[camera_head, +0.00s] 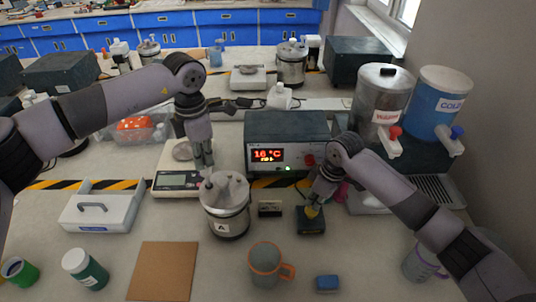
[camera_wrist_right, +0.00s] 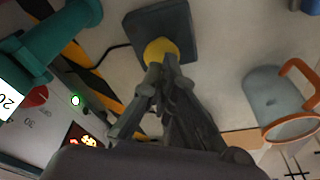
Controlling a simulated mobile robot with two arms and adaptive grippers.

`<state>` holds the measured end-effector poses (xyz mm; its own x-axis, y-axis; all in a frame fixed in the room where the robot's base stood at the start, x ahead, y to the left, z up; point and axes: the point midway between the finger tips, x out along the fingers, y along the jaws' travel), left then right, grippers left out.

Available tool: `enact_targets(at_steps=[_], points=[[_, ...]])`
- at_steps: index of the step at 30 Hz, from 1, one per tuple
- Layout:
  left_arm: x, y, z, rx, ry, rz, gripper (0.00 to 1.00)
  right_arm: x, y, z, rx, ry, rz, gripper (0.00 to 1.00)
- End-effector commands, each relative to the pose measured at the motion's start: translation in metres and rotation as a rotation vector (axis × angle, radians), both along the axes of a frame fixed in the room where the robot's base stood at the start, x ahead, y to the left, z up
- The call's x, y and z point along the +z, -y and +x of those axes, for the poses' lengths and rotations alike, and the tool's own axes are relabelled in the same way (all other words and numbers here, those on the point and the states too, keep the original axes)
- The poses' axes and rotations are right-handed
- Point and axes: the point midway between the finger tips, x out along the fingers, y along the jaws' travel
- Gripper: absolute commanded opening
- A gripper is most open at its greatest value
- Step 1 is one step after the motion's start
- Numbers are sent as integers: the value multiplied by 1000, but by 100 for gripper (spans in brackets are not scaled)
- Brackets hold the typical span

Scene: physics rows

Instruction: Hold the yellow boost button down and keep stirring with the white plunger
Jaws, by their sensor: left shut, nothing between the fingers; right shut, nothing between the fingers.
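The yellow boost button (camera_head: 312,212) sits on a dark box (camera_head: 310,226) in front of the heater unit. It also shows in the right wrist view as a yellow dome (camera_wrist_right: 158,48). My right gripper (camera_head: 316,199) is shut, with its fingertips at the button and seemingly touching it; how far the button is pressed I cannot tell. A metal vessel marked A (camera_head: 227,217) stands left of the box. The small pale top of the white plunger (camera_head: 208,183) shows at the left of its lid. My left gripper (camera_head: 206,167) is shut and empty, just above that top; contact is unclear.
The heater unit (camera_head: 286,138) behind reads 16 °C. A scale (camera_head: 177,182) stands left of the vessel. A grey mug with an orange handle (camera_head: 264,262) and a blue block (camera_head: 327,283) are in front. Hot and cold tanks (camera_head: 437,100) stand at right.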

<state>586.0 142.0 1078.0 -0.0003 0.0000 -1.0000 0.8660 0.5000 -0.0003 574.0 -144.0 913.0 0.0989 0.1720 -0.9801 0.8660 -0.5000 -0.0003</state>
Motion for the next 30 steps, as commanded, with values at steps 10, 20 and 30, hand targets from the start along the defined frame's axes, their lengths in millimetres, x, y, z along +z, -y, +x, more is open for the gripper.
enact_targets(at_steps=[10, 20, 30], points=[[-7, 0, 0, 0, -1, -1, 0, 0, 0, 0, 0, 0, 0, 0], [-14, 0, 0, 0, 0, 0, 0, 0, 0, 0, 0, 0, 0, 0], [-21, 0, 0, 0, -1, 0, 0, 0, 0, 0, 0, 0, 0, 0]])
